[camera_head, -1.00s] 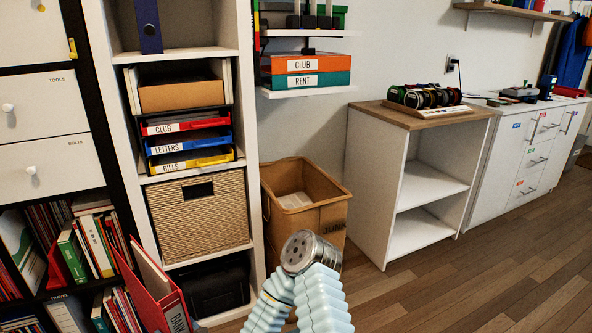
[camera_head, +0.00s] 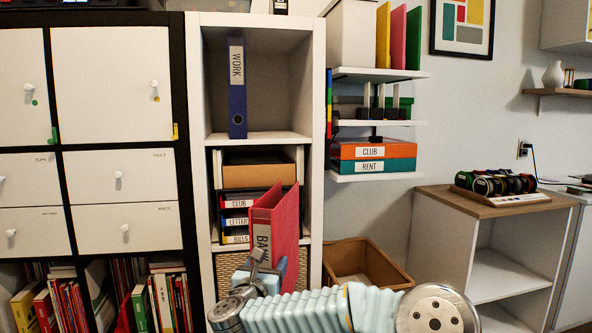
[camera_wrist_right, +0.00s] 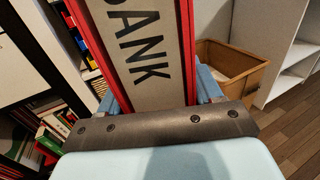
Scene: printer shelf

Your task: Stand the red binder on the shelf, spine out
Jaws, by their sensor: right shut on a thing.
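The red binder (camera_head: 284,218) is upright and slightly tilted in front of the white shelf unit (camera_head: 318,130). Its pale spine, marked BANK, faces my side. My right gripper (camera_head: 264,272) is shut on the lower part of the binder. In the right wrist view the binder's spine (camera_wrist_right: 145,45) rises from between the jaws (camera_wrist_right: 158,106). A blue WORK binder (camera_head: 237,95) stands spine out in the shelf's upper compartment, left of its middle. The space to its right is empty. My left gripper is not in view.
Below that compartment are a brown box (camera_head: 258,176) and labelled trays (camera_head: 238,222), partly hidden by the red binder. Wall shelves (camera_head: 380,75) with files stand close on the right. A brown bin (camera_head: 368,262) is on the floor beside the shelf unit.

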